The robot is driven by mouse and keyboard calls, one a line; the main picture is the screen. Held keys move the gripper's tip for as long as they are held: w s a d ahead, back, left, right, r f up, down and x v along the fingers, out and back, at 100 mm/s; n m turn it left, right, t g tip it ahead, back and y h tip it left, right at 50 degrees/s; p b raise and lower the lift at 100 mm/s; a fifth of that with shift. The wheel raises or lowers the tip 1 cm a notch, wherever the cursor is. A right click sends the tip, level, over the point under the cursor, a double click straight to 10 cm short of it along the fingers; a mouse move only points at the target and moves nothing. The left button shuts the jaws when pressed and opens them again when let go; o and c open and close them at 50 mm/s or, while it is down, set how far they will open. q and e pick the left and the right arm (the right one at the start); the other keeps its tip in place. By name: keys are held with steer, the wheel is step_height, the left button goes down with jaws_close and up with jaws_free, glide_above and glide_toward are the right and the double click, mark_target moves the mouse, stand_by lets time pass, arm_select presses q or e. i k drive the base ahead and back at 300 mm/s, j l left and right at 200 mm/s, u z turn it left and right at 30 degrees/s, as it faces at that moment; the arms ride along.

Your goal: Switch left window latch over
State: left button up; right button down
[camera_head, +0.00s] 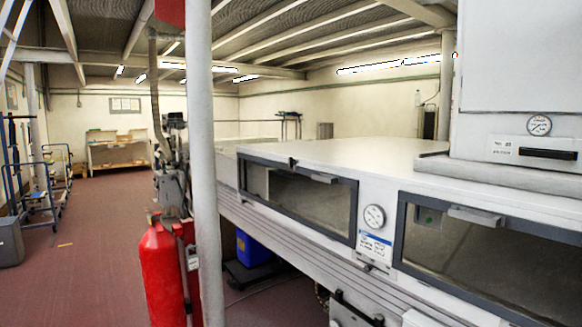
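The left window (270,187) is a dark-framed glass pane in the long white tunnel housing (340,152), right of the pillar. A grey, flat latch-like piece (324,178) sits at the right part of its upper frame. A small black piece (292,162) stands on the same upper edge, further left. Both are too small to tell which way they are set. The window looks closed. Neither of my grippers is in view.
A right window (500,262) has a similar grey piece (476,215). A dial (374,217) sits between the windows. A white pillar (203,150) and a red extinguisher (162,275) stand left of the housing. The red floor (100,230) further left is open.

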mark_target(292, 162)
steer(key=i+j+u, duration=0.15)
steer(key=i+j, duration=0.35)
steer(key=i, duration=0.15)
steer(key=i+z, duration=0.45)
steer(key=i+j+z, duration=0.25)
steer(key=i+z, duration=0.15)
steer(key=i, duration=0.25)
steer(key=i+z, duration=0.35)
steer(key=i, duration=0.3)
